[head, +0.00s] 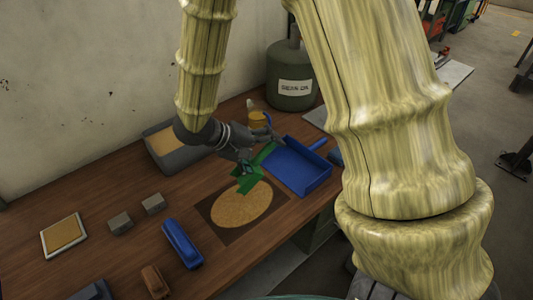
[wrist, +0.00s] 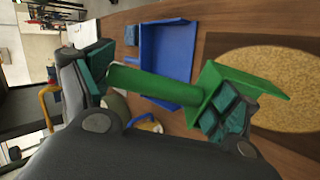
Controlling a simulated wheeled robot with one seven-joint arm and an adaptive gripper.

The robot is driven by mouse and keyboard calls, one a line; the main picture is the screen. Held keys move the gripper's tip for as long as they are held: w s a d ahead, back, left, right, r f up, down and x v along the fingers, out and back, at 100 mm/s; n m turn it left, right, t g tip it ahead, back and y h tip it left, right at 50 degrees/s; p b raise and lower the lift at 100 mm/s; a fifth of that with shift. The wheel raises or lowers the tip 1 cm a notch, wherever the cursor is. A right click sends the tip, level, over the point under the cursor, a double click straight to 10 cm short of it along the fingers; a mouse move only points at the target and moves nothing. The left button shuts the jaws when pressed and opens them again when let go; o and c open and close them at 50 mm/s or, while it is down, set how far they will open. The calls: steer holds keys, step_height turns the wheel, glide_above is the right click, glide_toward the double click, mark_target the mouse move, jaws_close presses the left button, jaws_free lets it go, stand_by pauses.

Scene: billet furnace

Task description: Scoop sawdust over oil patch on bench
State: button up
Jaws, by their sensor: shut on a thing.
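My gripper (head: 246,165) is shut on a green scoop (head: 249,183). A broad oval of tan sawdust (head: 241,206) lies on the dark oil patch (head: 212,212), whose corners stay bare and dark. The sawdust also shows in the wrist view (wrist: 265,80). A grey bin (head: 185,156) with sawdust stands at the back, partly behind my arm.
A blue dustpan (head: 298,170) lies right of the patch. A blue tool (head: 182,244), two grey blocks (head: 153,204) and a white tray (head: 63,236) are left. A jar (head: 257,119) and a green drum (head: 291,77) stand behind. The wooden bench (head: 105,262) has some free room.

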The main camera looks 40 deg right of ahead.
mark_target(257, 172)
steer(key=shift+s+a+r+m+g, duration=0.1)
steer(key=shift+s+m+g, duration=0.2)
steer(key=shift+s, duration=0.25)
steer(key=shift+a, duration=0.1)
steer(key=shift+a, duration=1.1)
steer(key=shift+a, duration=0.25)
steer(key=shift+s+a, duration=0.15)
steer(key=shift+a, duration=1.05)
steer(key=shift+s+d+f+y+b, duration=0.2)
steer(key=shift+d+f+y, duration=0.15)
steer(key=shift+d+y, duration=0.15)
steer(key=shift+s+d+f+y+b, duration=0.1)
steer(key=shift+d+f+y+b, duration=0.1)
steer(key=shift+d+f+y, duration=0.25)
